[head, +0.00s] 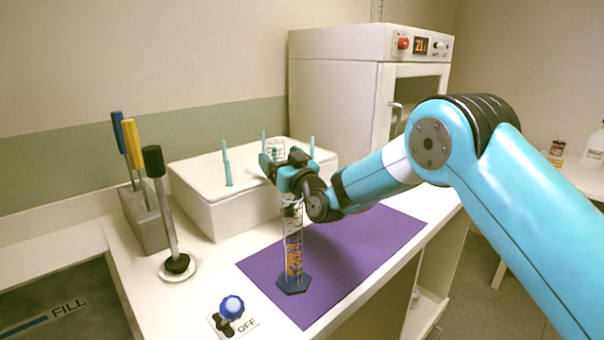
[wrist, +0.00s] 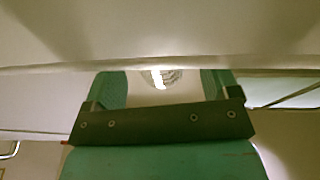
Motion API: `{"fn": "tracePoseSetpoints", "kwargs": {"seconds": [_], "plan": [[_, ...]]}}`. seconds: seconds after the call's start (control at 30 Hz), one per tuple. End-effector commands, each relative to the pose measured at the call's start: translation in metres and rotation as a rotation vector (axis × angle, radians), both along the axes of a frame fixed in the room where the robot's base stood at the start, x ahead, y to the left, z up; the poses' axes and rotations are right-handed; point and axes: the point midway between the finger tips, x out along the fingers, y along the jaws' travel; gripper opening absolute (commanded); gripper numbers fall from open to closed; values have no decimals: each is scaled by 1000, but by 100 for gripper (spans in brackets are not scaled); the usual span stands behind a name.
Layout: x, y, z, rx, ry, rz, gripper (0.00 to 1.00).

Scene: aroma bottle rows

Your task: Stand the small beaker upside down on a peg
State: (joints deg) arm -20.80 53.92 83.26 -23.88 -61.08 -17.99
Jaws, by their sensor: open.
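The small beaker (head: 276,145) is clear glass with dark marks. It is at the white peg board (head: 207,212), just behind my gripper in the head view. A teal peg shows through its glass, so it appears to be over that peg; its rim is too small to make out. My gripper (head: 272,161) is open over the board, and its fingers hide the beaker's lower part. In the wrist view my open gripper (wrist: 165,79) has the beaker's glass (wrist: 162,78) showing in the gap between the fingers, touching neither visibly.
Other teal pegs (head: 227,169) stand on the board. A tall graduated cylinder (head: 293,245) stands on the purple mat (head: 350,262) under my wrist. Tools with coloured handles (head: 153,162) stand at left. A white oven (head: 335,90) is behind.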

Motion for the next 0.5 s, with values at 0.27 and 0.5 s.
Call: {"fn": "tracePoseSetpoints", "kwargs": {"seconds": [0.27, 0.5], "plan": [[-50, -34, -17, 2, 1, -5, 81], [-99, -65, -18, 2, -1, -5, 81]]}}
